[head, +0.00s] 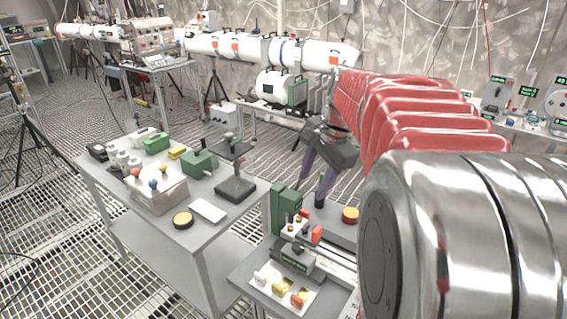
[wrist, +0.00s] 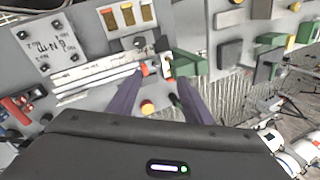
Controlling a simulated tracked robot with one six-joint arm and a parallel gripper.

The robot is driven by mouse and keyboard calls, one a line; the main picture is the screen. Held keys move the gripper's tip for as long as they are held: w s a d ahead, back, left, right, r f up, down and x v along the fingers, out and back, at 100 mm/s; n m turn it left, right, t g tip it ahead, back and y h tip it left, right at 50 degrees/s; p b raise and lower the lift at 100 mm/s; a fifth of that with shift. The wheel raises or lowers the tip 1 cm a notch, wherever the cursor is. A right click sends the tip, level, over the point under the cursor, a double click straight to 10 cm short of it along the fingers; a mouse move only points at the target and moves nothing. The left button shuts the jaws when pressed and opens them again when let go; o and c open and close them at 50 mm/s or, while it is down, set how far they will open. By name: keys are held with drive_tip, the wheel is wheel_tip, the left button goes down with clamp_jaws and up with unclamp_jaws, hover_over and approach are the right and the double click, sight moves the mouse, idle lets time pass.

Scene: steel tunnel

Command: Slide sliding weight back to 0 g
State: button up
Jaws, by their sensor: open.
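A pale beam with graduated rails (wrist: 95,76) runs across the small bench in the wrist view. A small orange-red piece (wrist: 144,70), likely the sliding weight, sits at its right end; an orange piece (head: 316,234) also shows there in the head view. The scale figures are too small to read. My gripper (wrist: 159,82) is open and empty, its two purple fingers spread above the bench near the beam's right end. In the head view my gripper (head: 312,188) points down over the bench. I cannot tell its exact height above the beam.
A green upright block (head: 286,209) stands beside the beam, also in the wrist view (wrist: 186,65). A round orange button (head: 350,215) lies close to my fingers. A white tray (head: 266,283) with yellow pieces is in front. A grey table (head: 150,223) with devices stands left.

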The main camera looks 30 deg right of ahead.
drive_tip(key=s+d+f+m, duration=0.1)
drive_tip(key=d+m, duration=0.3)
drive_tip(key=d, duration=0.5)
drive_tip(key=s+d+f+m+y, duration=0.1)
drive_tip(key=d+f+m, duration=0.3)
drive_tip(key=d, duration=0.6)
drive_tip(key=s+d+f+m, duration=0.2)
drive_tip(key=d+m, duration=0.3)
drive_tip(key=d, duration=0.4)
drive_tip(key=shift+s+d+f+m+t, duration=0.15)
drive_tip(key=shift+s+d+m+t, duration=0.2)
drive_tip(key=shift+s+m+t, duration=0.05)
drive_tip(key=shift+f, duration=0.1)
drive_tip(key=x, duration=1.3)
drive_tip(key=shift+w+a+f, duration=0.15)
drive_tip(key=shift+a+f, duration=0.15)
drive_tip(key=shift+c, duration=0.2)
clamp_jaws()
